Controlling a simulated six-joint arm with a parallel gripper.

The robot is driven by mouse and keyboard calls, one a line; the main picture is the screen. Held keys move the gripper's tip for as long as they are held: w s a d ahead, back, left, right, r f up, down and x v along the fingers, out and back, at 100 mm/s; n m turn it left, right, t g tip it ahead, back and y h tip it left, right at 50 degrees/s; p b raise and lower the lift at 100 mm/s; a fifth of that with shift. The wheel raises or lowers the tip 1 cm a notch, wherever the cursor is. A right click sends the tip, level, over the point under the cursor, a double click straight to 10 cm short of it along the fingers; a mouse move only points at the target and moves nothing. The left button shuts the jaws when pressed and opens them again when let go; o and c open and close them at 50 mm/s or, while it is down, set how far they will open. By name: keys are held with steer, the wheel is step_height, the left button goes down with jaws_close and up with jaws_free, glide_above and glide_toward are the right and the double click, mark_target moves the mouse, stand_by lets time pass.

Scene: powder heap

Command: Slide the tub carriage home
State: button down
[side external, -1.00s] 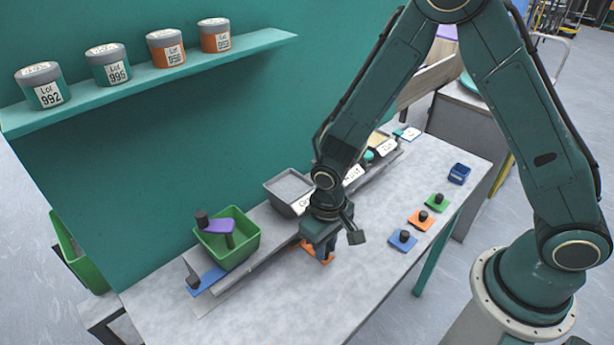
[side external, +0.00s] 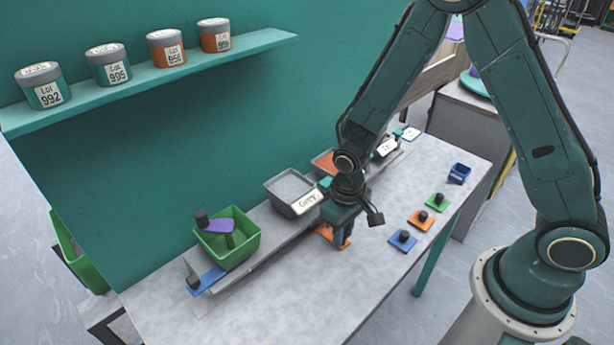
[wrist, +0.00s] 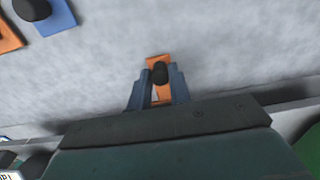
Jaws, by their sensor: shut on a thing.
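My gripper (side external: 342,238) is low over the front of the bench. In the wrist view its two blue fingers (wrist: 159,80) are shut on the black knob (wrist: 159,71) of an orange plate (wrist: 158,60). That orange plate (side external: 324,231) also shows in the side view, partly hidden by the gripper. Behind it, a row of tubs stands along a grey rail: a grey-powder tub (side external: 290,185) labelled Grey and a rust-coloured one (side external: 325,161), partly hidden by my arm. Which part is the tub carriage I cannot tell.
A green tub (side external: 242,255) with a purple piece (side external: 218,227) stands at the rail's left end, beside a blue plate (side external: 210,280). Knobbed blue (side external: 403,240), orange (side external: 420,220) and green (side external: 437,202) plates lie right of the gripper.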

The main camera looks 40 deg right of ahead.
steer(key=shift+d, duration=21)
steer(key=c, duration=1.4)
jaws_free()
